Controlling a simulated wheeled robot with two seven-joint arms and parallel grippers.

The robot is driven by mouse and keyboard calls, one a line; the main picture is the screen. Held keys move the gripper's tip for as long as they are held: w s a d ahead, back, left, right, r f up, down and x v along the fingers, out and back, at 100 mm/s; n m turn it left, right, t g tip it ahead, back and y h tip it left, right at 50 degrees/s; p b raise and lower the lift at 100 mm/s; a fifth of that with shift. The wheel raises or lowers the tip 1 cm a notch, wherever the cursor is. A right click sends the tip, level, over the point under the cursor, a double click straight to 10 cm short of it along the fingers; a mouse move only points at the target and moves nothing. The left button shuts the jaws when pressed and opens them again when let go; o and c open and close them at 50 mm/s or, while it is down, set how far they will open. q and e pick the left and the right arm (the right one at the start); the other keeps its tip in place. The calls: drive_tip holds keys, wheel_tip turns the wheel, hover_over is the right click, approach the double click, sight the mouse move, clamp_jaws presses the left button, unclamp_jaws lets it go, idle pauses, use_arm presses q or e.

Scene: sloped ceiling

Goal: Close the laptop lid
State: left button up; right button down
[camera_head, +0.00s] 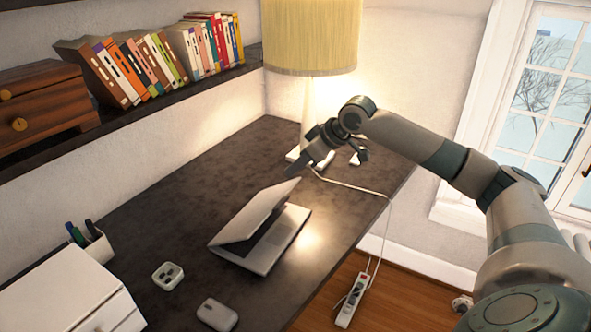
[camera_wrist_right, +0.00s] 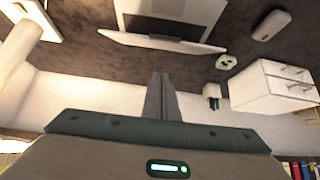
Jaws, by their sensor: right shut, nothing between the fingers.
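A silver laptop (camera_head: 262,232) stands on the dark desk, with its lid (camera_head: 256,211) tilted partway down over the keyboard base (camera_head: 280,245). In the right wrist view the laptop lid (camera_wrist_right: 160,42) shows edge-on, with the dark keyboard (camera_wrist_right: 165,28) behind it. My right gripper (camera_head: 291,180) is above the desk, close to the upper corner of the lid; whether it touches the lid I cannot tell. Its fingers (camera_wrist_right: 160,98) are shut with nothing between them, and in the wrist view they appear apart from the lid. My left gripper is not in view.
A lit lamp (camera_head: 310,40) stands behind my right gripper, its cable (camera_head: 350,187) running over the desk edge. A mouse (camera_head: 217,314), a small white box (camera_head: 168,275), a pen holder (camera_head: 92,245) and a white drawer unit (camera_head: 65,290) stand left. A bookshelf (camera_head: 225,80) hangs above.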

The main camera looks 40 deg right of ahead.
drive_tip(key=p, duration=0.3)
hover_over(284, 201)
drive_tip(key=w, duration=0.2)
drive_tip(key=f, duration=0.4)
drive_tip(key=a+f, duration=0.1)
drive_tip(key=f, duration=0.1)
drive_tip(key=shift+f, duration=0.15)
drive_tip(key=shift+s+d+f+p, duration=0.3)
drive_tip(key=shift+s+f, duration=0.2)
drive_tip(key=shift+f, duration=0.1)
drive_tip(key=shift+s+d+f+p, duration=0.25)
drive_tip(key=shift+s+f, duration=0.2)
drive_tip(key=shift+f, duration=0.15)
drive_tip(key=shift+s+d+f, duration=0.1)
drive_tip(key=shift+s+f, duration=0.2)
drive_tip(key=shift+f, duration=0.15)
drive_tip(key=shift+f, duration=0.1)
